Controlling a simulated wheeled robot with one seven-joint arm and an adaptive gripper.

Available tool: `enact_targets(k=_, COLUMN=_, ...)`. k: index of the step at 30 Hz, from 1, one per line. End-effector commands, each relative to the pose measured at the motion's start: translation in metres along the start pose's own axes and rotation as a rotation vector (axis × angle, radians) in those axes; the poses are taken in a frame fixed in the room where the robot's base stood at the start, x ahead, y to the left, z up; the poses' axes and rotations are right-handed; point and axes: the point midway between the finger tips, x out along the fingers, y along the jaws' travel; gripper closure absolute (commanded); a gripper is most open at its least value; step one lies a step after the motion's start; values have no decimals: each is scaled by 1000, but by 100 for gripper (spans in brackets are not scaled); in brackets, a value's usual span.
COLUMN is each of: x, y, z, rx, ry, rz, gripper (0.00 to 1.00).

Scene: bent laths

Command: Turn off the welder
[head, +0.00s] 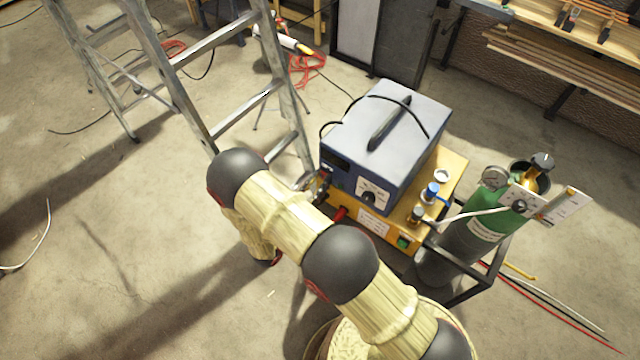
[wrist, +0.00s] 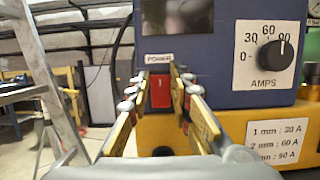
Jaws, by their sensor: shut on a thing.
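The welder (head: 375,140) is a blue-grey box with a black handle on a yellow base, right of centre in the head view. In the wrist view its blue front (wrist: 215,60) fills the right side. A red power switch (wrist: 160,92) sits under a white "POWER" label (wrist: 158,58). My gripper (wrist: 162,75) is at the welder's front, its two fingers on either side of the red switch and shut on it. The fingers hide the switch's edges. The amps knob (wrist: 268,56) is to the right, its mark pointing up and right. In the head view my arm hides most of the gripper.
A green gas cylinder (head: 472,235) with a gauge stands right of the welder. A metal stepladder (head: 215,50) stands close on the left. Cables and an orange-red cord (head: 307,65) lie behind. Open concrete floor (head: 60,230) is at left.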

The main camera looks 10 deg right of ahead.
Motion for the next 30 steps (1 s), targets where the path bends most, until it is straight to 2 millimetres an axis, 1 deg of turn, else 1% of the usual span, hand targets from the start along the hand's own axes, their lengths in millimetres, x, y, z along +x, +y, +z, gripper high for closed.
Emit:
enact_targets(k=1, x=-1, y=0, z=-2, rx=2, ry=-10, rz=0, gripper=100)
enact_targets(k=11, x=0, y=0, z=0, rx=2, ry=-20, rz=1, gripper=100)
enact_targets(k=12, x=0, y=0, z=0, rx=2, ry=-20, rz=1, gripper=78)
enact_targets(k=21, x=0, y=0, z=0, rx=1, ry=-19, rz=1, gripper=61)
enact_targets(k=30, x=-1, y=0, z=0, rx=0, ry=-19, rz=1, gripper=61)
